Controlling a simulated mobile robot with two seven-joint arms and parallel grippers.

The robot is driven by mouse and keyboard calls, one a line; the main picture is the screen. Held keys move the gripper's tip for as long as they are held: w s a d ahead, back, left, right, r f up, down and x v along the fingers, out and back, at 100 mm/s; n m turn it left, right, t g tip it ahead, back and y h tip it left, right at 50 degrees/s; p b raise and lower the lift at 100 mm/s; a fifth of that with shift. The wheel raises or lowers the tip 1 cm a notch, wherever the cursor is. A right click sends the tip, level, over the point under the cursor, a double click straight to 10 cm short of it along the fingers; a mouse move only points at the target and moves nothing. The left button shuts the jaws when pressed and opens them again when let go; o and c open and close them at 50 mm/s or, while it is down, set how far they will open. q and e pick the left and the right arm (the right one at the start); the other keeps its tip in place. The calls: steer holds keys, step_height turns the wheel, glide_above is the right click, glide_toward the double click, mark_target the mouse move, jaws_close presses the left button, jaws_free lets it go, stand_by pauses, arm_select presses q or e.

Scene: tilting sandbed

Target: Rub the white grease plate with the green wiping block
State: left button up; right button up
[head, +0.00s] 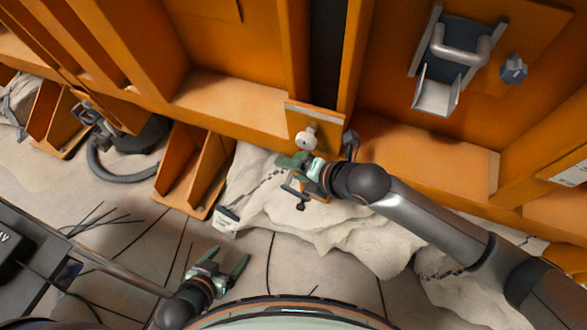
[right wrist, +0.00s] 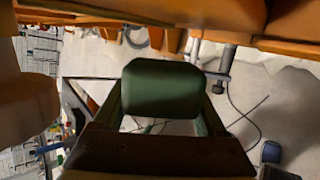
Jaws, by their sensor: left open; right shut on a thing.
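The green wiping block (head: 291,160) is at the end of my right gripper (head: 301,176), which is shut on it. In the right wrist view the block (right wrist: 163,90) fills the middle, between the dark fingers. A small white rounded piece (head: 307,138) on an orange panel lies just above the block in the head view; I cannot tell whether it is the white grease plate. The block looks close to it, but contact cannot be made out. My left gripper (head: 230,257) is open and empty, low over the tiled floor.
An orange frame (head: 232,100) with walls and ledges spans the top. Pale sand (head: 300,222) lies below my right arm. A grey bracket with a white tray (head: 437,97) and a blue-grey knob (head: 513,69) are at upper right. A dark hose (head: 110,172) lies at left.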

steer(key=shift+w+d+r+p, duration=0.15)
steer(key=shift+w+d+p, duration=0.05)
steer(key=shift+d, duration=0.4)
steer(key=shift+w+d+r+p, duration=0.1)
steer(key=shift+w+d+p, duration=0.1)
steer(key=shift+d, duration=0.4)
steer(key=shift+s+d, duration=0.2)
steer(key=shift+d, duration=0.15)
steer(key=shift+s+d+f+p, duration=0.1)
steer(key=shift+s+d+p, duration=0.25)
steer(key=shift+d, duration=0.05)
steer(key=shift+s+a+p, duration=0.1)
steer(key=shift+p, duration=0.2)
steer(key=a, duration=0.3)
steer(key=shift+w+a, duration=0.4)
steer(key=s+a+f+p, duration=0.1)
steer(key=s+a+p, duration=0.1)
steer(key=s, duration=0.3)
steer(key=shift+s, duration=0.3)
